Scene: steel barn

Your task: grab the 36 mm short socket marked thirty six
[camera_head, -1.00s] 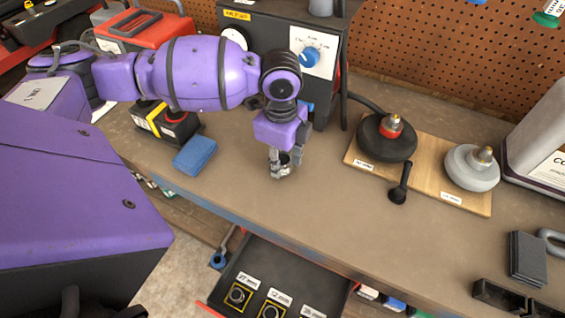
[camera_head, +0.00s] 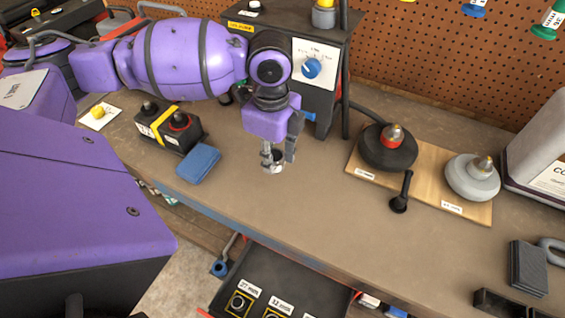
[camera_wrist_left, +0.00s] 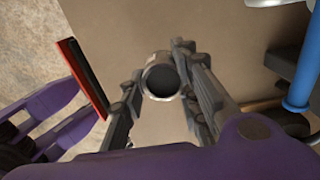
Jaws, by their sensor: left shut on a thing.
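My left gripper (camera_head: 277,156) hangs above the workbench, shut on a silver ring-shaped socket (camera_head: 272,168). In the left wrist view the socket (camera_wrist_left: 160,78) sits between the two fingers (camera_wrist_left: 160,92), its dark round opening facing the camera. I cannot read any size mark on it. Below the bench front, an open dark drawer (camera_head: 262,277) holds more sockets in yellow-framed places. Its labels read 27 mm (camera_head: 249,288) and 32 mm (camera_head: 280,305); a third label is cut off. My right gripper is in neither current view.
A blue pad (camera_head: 198,163) and a black-and-yellow button box (camera_head: 170,127) lie left of the gripper. A black machine with a blue dial (camera_head: 311,68) stands behind. A wooden board (camera_head: 428,190) with two round fixtures is to the right. The bench front middle is clear.

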